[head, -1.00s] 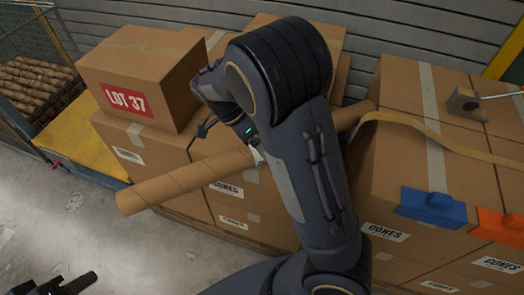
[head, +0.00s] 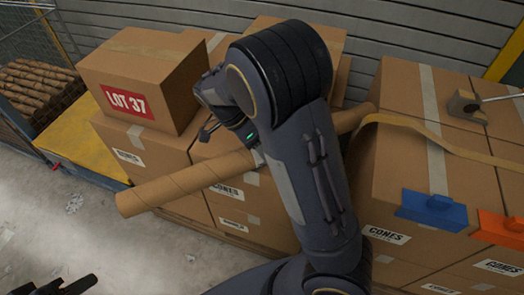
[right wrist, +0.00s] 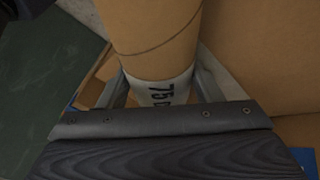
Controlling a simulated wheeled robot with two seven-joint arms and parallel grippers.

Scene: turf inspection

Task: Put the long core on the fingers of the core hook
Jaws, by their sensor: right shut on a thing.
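The long core, a brown cardboard tube (head: 185,185), slants across the head view, its near end low on the left and its far part passing behind my right arm. My right gripper (head: 245,140) is shut on it near its middle, partly hidden by the arm. In the right wrist view, the core (right wrist: 155,30) runs between the two fingers (right wrist: 160,90), with a white printed band at the grip. My left gripper (head: 65,284) shows only as dark parts at the bottom left corner; its opening is unclear. I cannot make out the core hook with certainty.
Stacked cartons (head: 215,215) stand behind the core, topped by a LOT 37 box (head: 140,80). Cartons at the right (head: 400,140) carry a blue piece (head: 432,210), an orange piece (head: 500,228), a tan strap and a grey metal block with a rod (head: 466,103).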

